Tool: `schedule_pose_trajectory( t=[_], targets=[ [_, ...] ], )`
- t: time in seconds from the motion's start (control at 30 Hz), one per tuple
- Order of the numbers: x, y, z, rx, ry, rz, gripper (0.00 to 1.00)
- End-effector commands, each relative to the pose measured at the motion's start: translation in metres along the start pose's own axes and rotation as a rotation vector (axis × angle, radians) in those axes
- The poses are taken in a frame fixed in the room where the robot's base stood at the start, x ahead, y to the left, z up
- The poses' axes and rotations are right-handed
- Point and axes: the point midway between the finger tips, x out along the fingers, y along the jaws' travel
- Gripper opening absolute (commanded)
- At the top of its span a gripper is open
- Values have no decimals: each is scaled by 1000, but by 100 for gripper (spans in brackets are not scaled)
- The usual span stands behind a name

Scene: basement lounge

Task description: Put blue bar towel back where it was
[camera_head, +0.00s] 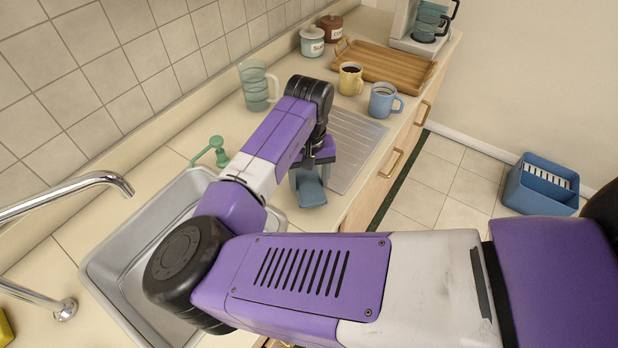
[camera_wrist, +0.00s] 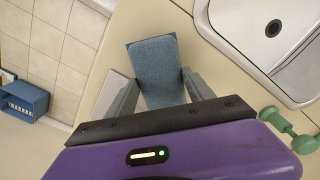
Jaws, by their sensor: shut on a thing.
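The blue bar towel (camera_wrist: 157,65) shows in the wrist view as a folded, flat blue-grey piece between my fingers. My gripper (camera_wrist: 158,90) is shut on it. In the head view the towel (camera_head: 311,190) shows as a small blue patch below my gripper (camera_head: 309,174), over the counter between the sink and the ribbed drainboard. My wrist hides part of it there. I cannot tell whether the towel touches the counter.
The steel sink (camera_head: 125,262) lies at left, with the ribbed drainboard (camera_head: 352,150) beyond my gripper. A glass pitcher (camera_head: 256,88), yellow mug (camera_head: 350,80), blue mug (camera_head: 383,102) and wooden tray (camera_head: 388,66) stand farther back. A blue bin (camera_head: 540,188) is on the floor at right.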

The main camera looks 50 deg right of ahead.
Motion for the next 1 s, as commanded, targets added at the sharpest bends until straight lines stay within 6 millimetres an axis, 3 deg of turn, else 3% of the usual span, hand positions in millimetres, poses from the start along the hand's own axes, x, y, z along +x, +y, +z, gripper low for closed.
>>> schedule_pose_trajectory(
  t=[0.6, 0.63, 0.7, 1.0],
  targets=[
    [12, 0, 0, -2, 0, 0, 29],
    [11, 0, 0, -1, 0, 0, 67],
    [11, 0, 0, -1, 0, 0, 81],
    [11, 0, 0, 0, 0, 0, 83]
  ],
)
